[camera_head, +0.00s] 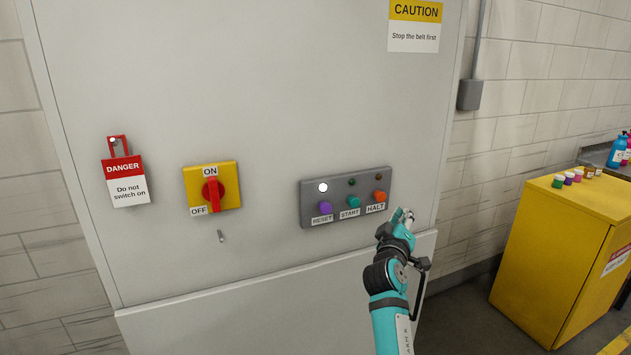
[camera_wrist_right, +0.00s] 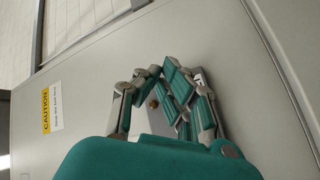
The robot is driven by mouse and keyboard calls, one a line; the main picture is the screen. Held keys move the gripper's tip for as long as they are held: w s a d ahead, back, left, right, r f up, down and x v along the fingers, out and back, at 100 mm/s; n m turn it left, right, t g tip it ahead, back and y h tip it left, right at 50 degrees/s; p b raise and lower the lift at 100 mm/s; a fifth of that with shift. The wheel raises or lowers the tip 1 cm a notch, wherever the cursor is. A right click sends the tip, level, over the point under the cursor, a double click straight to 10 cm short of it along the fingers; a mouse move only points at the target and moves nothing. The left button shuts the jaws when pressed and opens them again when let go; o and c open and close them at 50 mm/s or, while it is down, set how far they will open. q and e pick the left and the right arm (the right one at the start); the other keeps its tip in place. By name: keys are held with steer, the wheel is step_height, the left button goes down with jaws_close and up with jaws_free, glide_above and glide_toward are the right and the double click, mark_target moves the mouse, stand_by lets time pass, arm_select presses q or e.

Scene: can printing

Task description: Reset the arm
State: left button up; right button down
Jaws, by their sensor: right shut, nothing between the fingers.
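My right gripper (camera_head: 403,216) is just right of the grey button panel on the large grey cabinet (camera_head: 260,90). Its teal fingers (camera_wrist_right: 166,88) fill the middle of the wrist view, shut with nothing held. The button panel (camera_head: 341,194) carries a purple RESET button (camera_head: 325,208), a teal START button (camera_head: 353,201) and an orange HALT button (camera_head: 379,195). The lamp above RESET (camera_head: 322,187) glows white; the other two lamps look dark. In the wrist view the fingers hide most of what lies behind them. My left gripper is not in view.
A yellow rotary switch (camera_head: 228,186) has its red handle upright at ON. A danger tag (camera_head: 125,180) hangs left of it. A caution sign (camera_head: 415,26) is above; it also shows in the wrist view (camera_wrist_right: 52,108). A yellow cabinet (camera_head: 548,262) with small jars stands right.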

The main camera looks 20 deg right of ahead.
steer(key=s+a+f+n+g+y, duration=0.1)
steer(key=a+f+y, duration=0.25)
steer(key=f, duration=0.85)
steer(key=s+a+f+n+g+y+b, duration=0.15)
steer(key=a+f, duration=0.25)
steer(key=f, duration=0.7)
steer(key=s+a+f+n+y, duration=0.1)
steer(key=a+f+y, duration=0.2)
steer(key=f, duration=0.9)
steer(key=s+a+f+g+y, duration=0.1)
steer(key=s+a+f+g, duration=0.15)
steer(key=s+f, duration=0.65)
steer(key=s+a+f+g+y, duration=0.1)
steer(key=s+a+f, duration=0.2)
steer(key=s+f, duration=0.6)
steer(key=s+a+f+m+g, duration=0.1)
steer(key=s+f, duration=0.5)
steer(key=s, duration=0.6)
steer(key=s+a+f+g+y+b, duration=0.1)
steer(key=s+f+g, duration=0.2)
steer(key=s+f, duration=0.4)
steer(key=s+a+f+m+g+y, duration=0.1)
steer(key=s+f+g, duration=0.2)
steer(key=s, duration=1.5)
step_height(320, 180, down, 4)
steer(key=shift+s+a+r+m, duration=0.25)
steer(key=shift+s+m, duration=0.1)
steer(key=shift+s, duration=0.05)
